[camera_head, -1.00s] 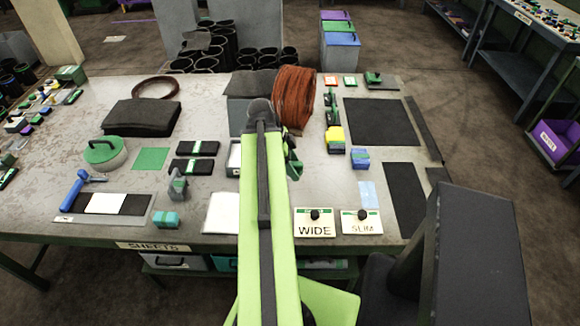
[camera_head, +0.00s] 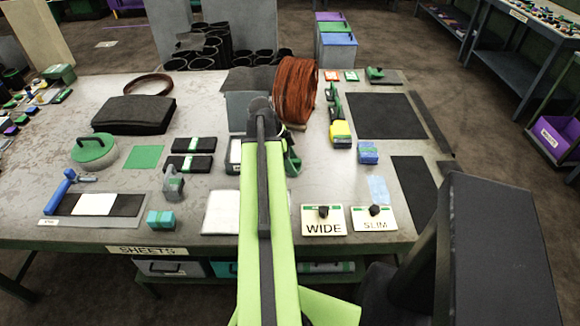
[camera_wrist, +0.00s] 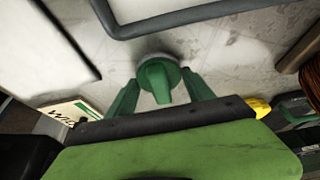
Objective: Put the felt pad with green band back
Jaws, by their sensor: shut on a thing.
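In the wrist view my gripper (camera_wrist: 160,88) has its two green fingers around a small green grip on a round grey-white piece, which I take to be the felt pad with green band (camera_wrist: 156,76). It hangs above the pale tabletop; whether it touches the top cannot be told. In the head view my arm hides the held piece, and only a green part of my gripper (camera_head: 292,163) shows to the right of the arm. A larger round pad with a green top (camera_head: 93,148) stands at the table's left.
The worn grey table (camera_head: 60,190) holds two black blocks with green bands (camera_head: 194,145), a copper spool (camera_head: 295,90), a white sheet (camera_head: 221,212), and WIDE (camera_head: 323,226) and SLIM (camera_head: 374,224) plates with black knobs. A grey-framed tray (camera_wrist: 175,18) lies near my gripper.

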